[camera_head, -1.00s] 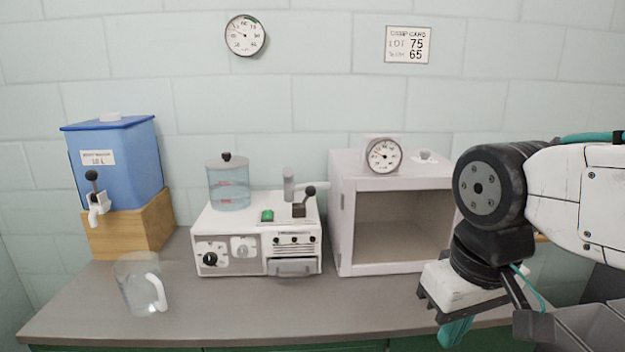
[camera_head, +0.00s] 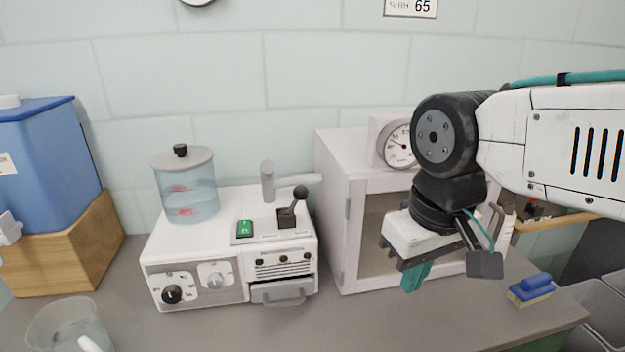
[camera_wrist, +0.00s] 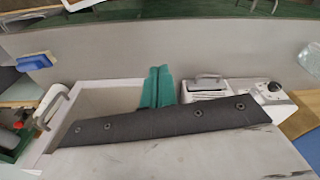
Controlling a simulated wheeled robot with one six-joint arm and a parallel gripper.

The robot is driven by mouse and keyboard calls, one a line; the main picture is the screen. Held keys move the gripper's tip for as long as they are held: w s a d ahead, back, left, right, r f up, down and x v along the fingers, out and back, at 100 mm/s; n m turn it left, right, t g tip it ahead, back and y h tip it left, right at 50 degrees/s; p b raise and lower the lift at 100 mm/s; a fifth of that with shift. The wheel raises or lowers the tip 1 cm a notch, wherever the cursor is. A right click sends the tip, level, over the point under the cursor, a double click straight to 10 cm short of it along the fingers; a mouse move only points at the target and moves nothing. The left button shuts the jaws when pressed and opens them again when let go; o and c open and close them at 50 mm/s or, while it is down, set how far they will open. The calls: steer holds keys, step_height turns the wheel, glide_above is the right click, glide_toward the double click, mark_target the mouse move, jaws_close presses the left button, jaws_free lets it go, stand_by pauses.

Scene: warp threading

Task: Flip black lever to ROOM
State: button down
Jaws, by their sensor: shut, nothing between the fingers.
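The black lever (camera_head: 299,193) has a round knob on a short stem. It rises from a black slotted block on top of the white machine (camera_head: 200,235), tilted to the upper right. The markings beside it are too small to read. My gripper (camera_head: 416,277) has teal fingers, shut and empty. It hangs in front of the white open-fronted cabinet, to the right of the lever and below its height in the picture, well apart from it. In the wrist view, the teal fingers (camera_wrist: 157,87) are together, beside the machine's front drawer handle (camera_wrist: 207,77). The lever cannot be made out there.
A green switch (camera_head: 245,229) sits left of the lever, and a grey spout (camera_head: 268,182) stands behind it. A lidded clear tank (camera_head: 188,190) is at the machine's back left. The white cabinet (camera_head: 334,215) stands close on the right. A clear jug (camera_head: 62,322) is at front left.

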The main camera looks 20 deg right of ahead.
step_height(320, 180, up, 10)
steer(key=m, duration=1.8)
glide_above(293, 205)
steer(key=d, duration=0.5)
steer(key=shift+s+a+r+g, duration=0.1)
steer(key=shift+s+r+g, duration=0.1)
steer(key=shift+s+g, duration=0.1)
step_height(293, 205, down, 10)
steer(key=shift+w, duration=0.3)
steer(key=shift+r, duration=0.1)
steer(key=shift+a+r+h, duration=0.15)
steer(key=shift+a+h, duration=0.05)
steer(key=shift+h, duration=0.2)
